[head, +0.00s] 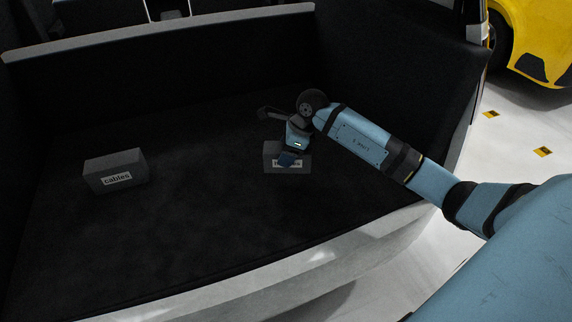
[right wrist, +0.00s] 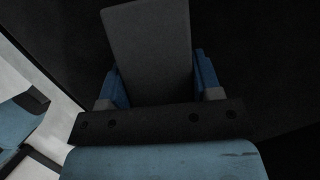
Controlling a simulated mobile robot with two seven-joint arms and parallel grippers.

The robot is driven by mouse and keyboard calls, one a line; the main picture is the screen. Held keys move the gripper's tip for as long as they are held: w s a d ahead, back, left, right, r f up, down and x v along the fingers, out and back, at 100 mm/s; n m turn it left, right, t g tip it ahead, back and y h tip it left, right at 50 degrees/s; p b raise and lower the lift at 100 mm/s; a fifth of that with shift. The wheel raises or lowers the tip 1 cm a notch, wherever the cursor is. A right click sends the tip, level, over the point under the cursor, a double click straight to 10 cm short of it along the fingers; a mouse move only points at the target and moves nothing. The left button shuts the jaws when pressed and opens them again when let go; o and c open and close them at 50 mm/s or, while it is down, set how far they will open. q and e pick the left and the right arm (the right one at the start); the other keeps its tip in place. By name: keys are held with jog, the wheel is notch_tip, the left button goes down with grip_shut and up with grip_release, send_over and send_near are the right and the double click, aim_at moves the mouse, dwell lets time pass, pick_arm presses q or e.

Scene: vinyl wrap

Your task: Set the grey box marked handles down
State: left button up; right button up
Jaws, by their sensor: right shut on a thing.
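The grey box marked handles (head: 303,167) is at the middle right of the dark cargo floor in the head view; my gripper covers part of its label. In the right wrist view the grey box (right wrist: 150,50) stands between the two blue fingers. My right gripper (head: 288,159) is shut on it from above. The box looks level and low over the floor; I cannot tell whether it touches. My left gripper is in neither view.
A second grey box (head: 115,171), labelled cables, sits on the cargo floor (head: 200,215) to the left, well apart. Dark side walls and a pale rear sill (head: 240,270) bound the cargo space. Bare floor lies between the boxes. A yellow car (head: 535,40) stands outside.

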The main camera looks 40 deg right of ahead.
notch_tip(320, 180, down, 4)
jog(key=shift+f+b, duration=0.1)
jog(key=shift+b, duration=0.35)
jog(key=o, duration=0.7)
jog(key=shift+f, duration=0.15)
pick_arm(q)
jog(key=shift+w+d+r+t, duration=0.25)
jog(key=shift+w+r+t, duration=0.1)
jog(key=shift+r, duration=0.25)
pick_arm(e)
jog(key=o, duration=0.4)
jog(key=shift+o, duration=0.2)
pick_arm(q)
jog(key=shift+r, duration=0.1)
pick_arm(e)
jog(key=p+v, duration=0.2)
jog(key=v, duration=0.9)
jog(key=shift+r, duration=0.3)
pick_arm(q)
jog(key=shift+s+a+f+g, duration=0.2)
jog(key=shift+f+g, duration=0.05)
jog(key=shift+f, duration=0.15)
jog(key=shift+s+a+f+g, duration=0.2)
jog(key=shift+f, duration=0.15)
pick_arm(e)
jog(key=shift+s+d+r, duration=0.1)
jog(key=shift+s+r, duration=0.05)
jog(key=shift+r, duration=0.15)
